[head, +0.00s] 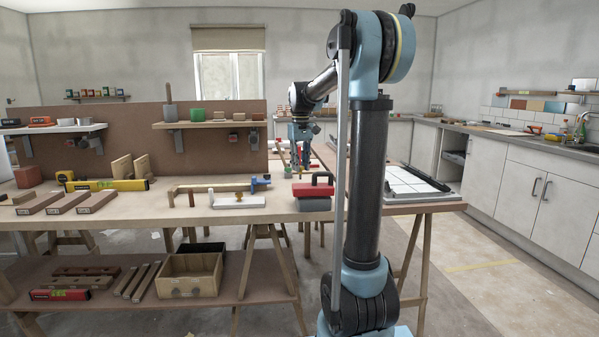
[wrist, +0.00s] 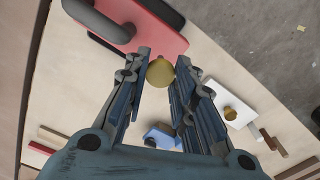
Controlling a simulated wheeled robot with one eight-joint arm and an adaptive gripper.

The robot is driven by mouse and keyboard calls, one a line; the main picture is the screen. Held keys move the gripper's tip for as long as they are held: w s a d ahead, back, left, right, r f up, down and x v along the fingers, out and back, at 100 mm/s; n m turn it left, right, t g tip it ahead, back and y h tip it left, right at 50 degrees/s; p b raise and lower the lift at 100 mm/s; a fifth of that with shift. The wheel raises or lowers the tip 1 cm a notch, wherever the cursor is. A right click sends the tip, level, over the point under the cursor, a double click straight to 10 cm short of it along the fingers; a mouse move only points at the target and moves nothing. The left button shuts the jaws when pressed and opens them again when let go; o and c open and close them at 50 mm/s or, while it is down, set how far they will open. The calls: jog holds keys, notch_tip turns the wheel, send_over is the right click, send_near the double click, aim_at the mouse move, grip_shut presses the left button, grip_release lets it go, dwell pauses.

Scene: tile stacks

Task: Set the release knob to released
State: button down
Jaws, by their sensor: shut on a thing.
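A round brass knob (wrist: 160,73) sits between my fingertips in the wrist view. My gripper (wrist: 163,62) is shut on it, with a finger against each side. What the knob is mounted on is hidden beneath my fingers. In the head view my gripper (head: 302,165) reaches down over the bench, just behind the red-and-grey float. A second, smaller brass knob (wrist: 230,113) stands on a white block to the right in the wrist view, clear of my fingers. No mark showing the knob's setting can be read.
The red float (wrist: 128,27) with a dark handle lies close to my left finger. A blue part (wrist: 160,136) lies below my fingers. The white block (head: 238,202), a yellow level (head: 107,185) and wooden bars share the bench (head: 170,212). A tiled board (head: 400,183) lies right.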

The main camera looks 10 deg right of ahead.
jog(key=c, duration=1.6)
grip_release()
jog(key=shift+o, duration=0.2)
jog(key=shift+r, duration=0.2)
notch_tip(320, 180, up, 12)
jog(key=shift+f, duration=0.2)
jog(key=s+d+f+m+t, duration=0.1)
jog(key=s+d+f, duration=0.1)
jog(key=s+f, duration=0.65)
jog(key=s+d+f+m, duration=0.15)
jog(key=s+f, duration=0.35)
jog(key=s, duration=0.7)
jog(key=s+d+f+m+t, duration=0.1)
jog(key=s+d+f, duration=0.1)
jog(key=s+f, duration=1.4)
notch_tip(320, 180, down, 4)
jog(key=shift+s+d+f+m, duration=0.1)
jog(key=shift+s+d+m, duration=0.05)
jog(key=shift+d+m, duration=0.15)
